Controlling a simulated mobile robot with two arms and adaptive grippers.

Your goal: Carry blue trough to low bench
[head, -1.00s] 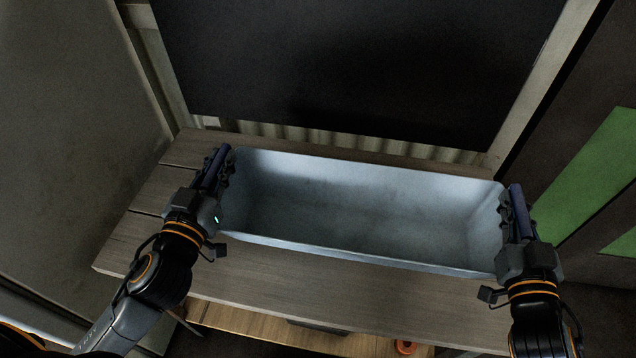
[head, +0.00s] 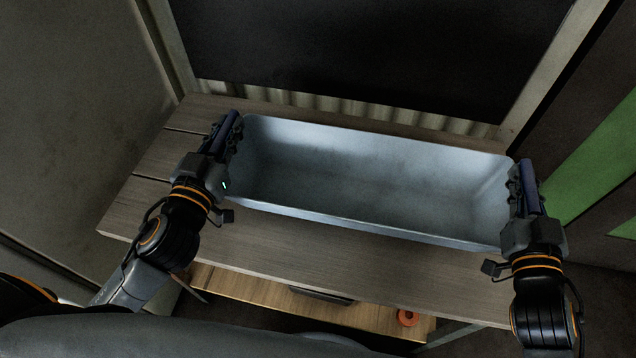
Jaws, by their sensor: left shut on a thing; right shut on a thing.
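The blue trough (head: 370,185) is a long, pale blue, open and empty box over the wooden bench top. My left gripper (head: 230,133) is shut on the trough's left end. My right gripper (head: 523,175) is shut on its right end. The trough looks level; I cannot tell whether its base touches the boards. The wooden bench (head: 290,255) lies under it, with bare planks at the left and along the front. I cannot tell from this view whether this is the low bench.
A dark panel (head: 350,50) stands behind the bench. A grey surface (head: 75,110) rises at the left, and a green-striped dark panel (head: 600,160) at the right. A lower wooden shelf (head: 260,290) with an orange ring (head: 407,318) shows below the front edge.

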